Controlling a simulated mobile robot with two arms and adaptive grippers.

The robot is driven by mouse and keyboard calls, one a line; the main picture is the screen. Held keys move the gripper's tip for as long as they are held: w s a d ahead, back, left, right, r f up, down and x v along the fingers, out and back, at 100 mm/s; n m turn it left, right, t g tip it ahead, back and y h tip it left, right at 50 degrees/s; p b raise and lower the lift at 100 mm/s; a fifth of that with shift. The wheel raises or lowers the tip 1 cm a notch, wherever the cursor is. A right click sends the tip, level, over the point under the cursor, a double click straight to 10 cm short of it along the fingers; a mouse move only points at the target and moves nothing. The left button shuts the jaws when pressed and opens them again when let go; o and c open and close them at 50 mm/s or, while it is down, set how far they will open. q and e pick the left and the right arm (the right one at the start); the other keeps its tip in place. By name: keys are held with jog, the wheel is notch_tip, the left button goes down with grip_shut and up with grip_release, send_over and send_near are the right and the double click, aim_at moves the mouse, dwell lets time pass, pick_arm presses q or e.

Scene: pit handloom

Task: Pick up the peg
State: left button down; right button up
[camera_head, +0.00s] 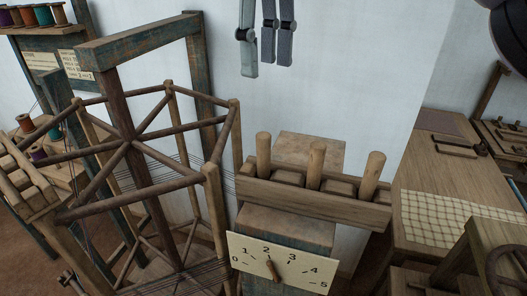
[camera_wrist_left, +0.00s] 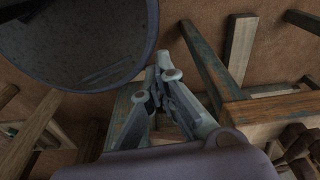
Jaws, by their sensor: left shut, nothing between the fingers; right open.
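Three upright round wooden pegs stand in a slotted wooden rack (camera_head: 310,203) in the head view: a left peg (camera_head: 263,155), a middle peg (camera_head: 315,163) and a right peg (camera_head: 374,173). Which one the task means cannot be told. My right gripper (camera_head: 268,62) hangs at the top centre, above and apart from the pegs. Its grey fingers point down, open and empty. My left gripper (camera_wrist_left: 166,73) shows in the left wrist view, its fingers closed together with nothing between them. It is outside the head view. No peg is clearly seen in the wrist view.
A numbered dial board (camera_head: 281,263) with a pointer is in front of the rack. A wooden spoked reel (camera_head: 127,142) stands to the left. A cloth-covered table (camera_head: 415,180) is at right. Thread spools (camera_head: 43,14) sit on a shelf at upper left.

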jog(key=b, duration=0.2)
send_over(263, 135)
jog(key=s, duration=0.1)
notch_tip(263, 135, down, 6)
jog(key=f, duration=0.2)
jog(key=f+p, duration=0.1)
jog(key=f, duration=0.1)
jog(key=shift+w+d, duration=0.1)
jog(key=shift+w, duration=0.3)
jog(key=shift+s+f, duration=0.15)
jog(key=shift+f, duration=0.3)
jog(key=f+p, duration=0.2)
jog(key=f, duration=0.1)
jog(key=f+p, duration=0.1)
jog(key=shift+w+f, duration=0.15)
jog(key=shift+w, duration=0.1)
jog(key=shift+f, duration=0.45)
pick_arm(q)
jog(key=shift+s+r, duration=0.4)
jog(key=shift+r, duration=0.25)
jog(key=shift+a, duration=0.1)
pick_arm(e)
jog(key=shift+c, duration=0.2)
jog(key=shift+s+r, duration=0.1)
jog(key=shift+c, duration=0.6)
pick_arm(q)
jog(key=shift+s, duration=0.1)
pick_arm(e)
grip_shut()
